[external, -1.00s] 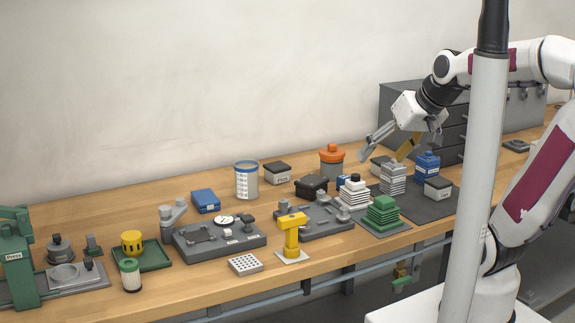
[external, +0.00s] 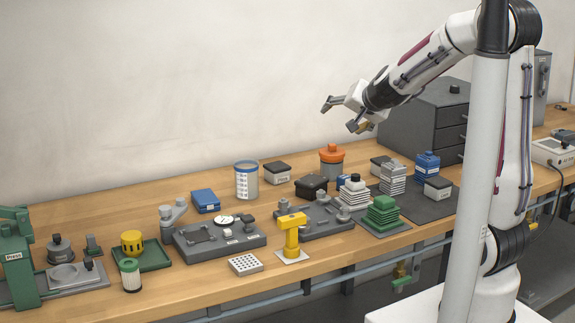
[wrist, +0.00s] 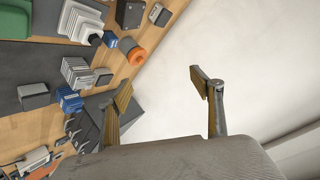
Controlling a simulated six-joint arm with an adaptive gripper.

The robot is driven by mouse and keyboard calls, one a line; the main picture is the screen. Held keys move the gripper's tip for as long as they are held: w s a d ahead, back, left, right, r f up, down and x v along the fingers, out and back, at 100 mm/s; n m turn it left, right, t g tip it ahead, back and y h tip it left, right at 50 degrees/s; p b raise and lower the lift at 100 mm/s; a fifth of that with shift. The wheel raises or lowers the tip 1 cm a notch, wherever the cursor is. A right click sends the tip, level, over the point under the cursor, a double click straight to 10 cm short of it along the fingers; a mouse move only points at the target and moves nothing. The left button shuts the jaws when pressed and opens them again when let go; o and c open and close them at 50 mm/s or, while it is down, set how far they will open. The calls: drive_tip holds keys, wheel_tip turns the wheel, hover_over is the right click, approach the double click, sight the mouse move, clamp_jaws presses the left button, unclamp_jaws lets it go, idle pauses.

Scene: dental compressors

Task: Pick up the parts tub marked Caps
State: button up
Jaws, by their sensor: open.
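Several small grey tubs with dark lids and pale labels stand on the bench: one (external: 277,172) at the back left of the orange-lidded jar, one (external: 379,165) right of that jar, and one (external: 438,189) on the dark mat. Their label text is too small to read, so I cannot tell which is marked Caps. In the wrist view, one grey tub (wrist: 34,95) shows at the left and another (wrist: 103,77) beside the ribbed stack. My gripper (external: 339,115) is open and empty, high above the back of the bench; its spread fingers (wrist: 160,78) show in the wrist view.
A dark drawer cabinet (external: 425,118) stands behind. Space around my gripper by the wall is clear.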

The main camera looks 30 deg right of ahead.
drive_tip(key=w+d+f+m+g+h, duration=0.1)
drive_tip(key=w+d+f+m+h, duration=0.3)
drive_tip(key=d, duration=0.3)
drive_tip(key=m+g+h, duration=0.6)
drive_tip(key=g, duration=0.3)
approach(431, 183)
drive_tip(key=shift+w+a+f, duration=0.55)
drive_tip(key=shift+a+f, duration=0.2)
drive_tip(key=shift+w+d+n+h, duration=0.1)
drive_tip(key=shift+d+n+h, duration=0.25)
drive_tip(key=shift+h, duration=0.15)
drive_tip(key=shift+d+f+n+g+h, duration=0.25)
drive_tip(key=shift+d+g+h, duration=0.25)
drive_tip(key=shift+d+g, duration=0.2)
drive_tip(key=shift+x, duration=3)
drive_tip(key=shift+d, duration=0.1)
